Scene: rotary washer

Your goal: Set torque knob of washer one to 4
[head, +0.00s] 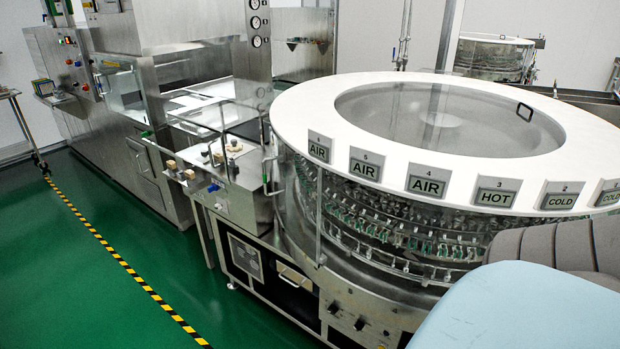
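The large round washer (300,108) fills the middle and right, with a white top ring and a clear round lid. Numbered signs reading AIR, HOT and COLD stand along its front edge. Small dark knobs, one of them at the left (334,307), sit on the metal panel low on its front. Their settings and labels are too small to read, and I cannot tell which is the torque knob. The washer's lower right is hidden. Neither of my grippers is in view.
A second round machine (495,57) stands at the back right. A steel cabinet line (130,120) with gauges and buttons stands at the left. The green floor (80,290) is clear at the lower left, crossed by a yellow-black stripe (125,265).

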